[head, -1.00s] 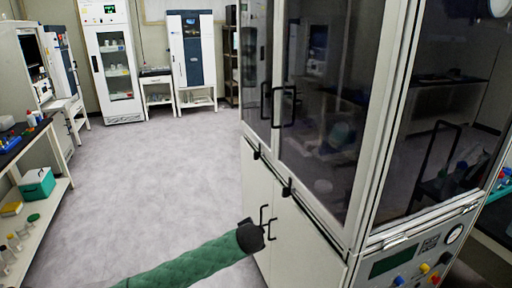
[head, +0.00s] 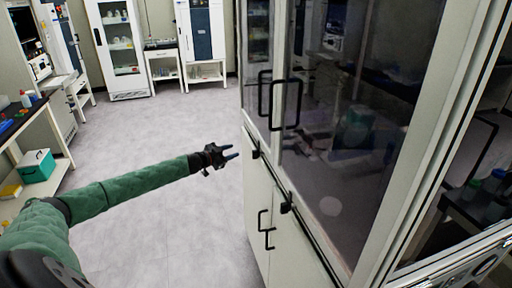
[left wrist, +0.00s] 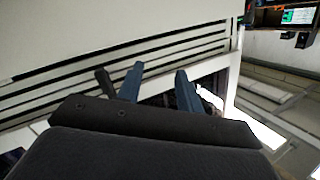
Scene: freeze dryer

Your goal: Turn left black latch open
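The cabinet with glass doors (head: 345,150) fills the right of the head view. Two small black latches sit along its lower door edge: the left black latch (head: 254,153) and a nearer one (head: 286,207). My left gripper (head: 230,152) is at about the left latch's height in the picture, a short way to its left, empty and apart from it. Its two blue-grey fingers are spread, also in the left wrist view (left wrist: 158,82). A dark bar (left wrist: 104,80) shows beside them there; I cannot tell what it is. My right gripper is out of view.
Black door handles (head: 284,104) stick out above the latches, and lower handles (head: 266,230) below them. A shelf bench with a green box (head: 37,166) stands at the left. The grey floor (head: 140,120) between is clear.

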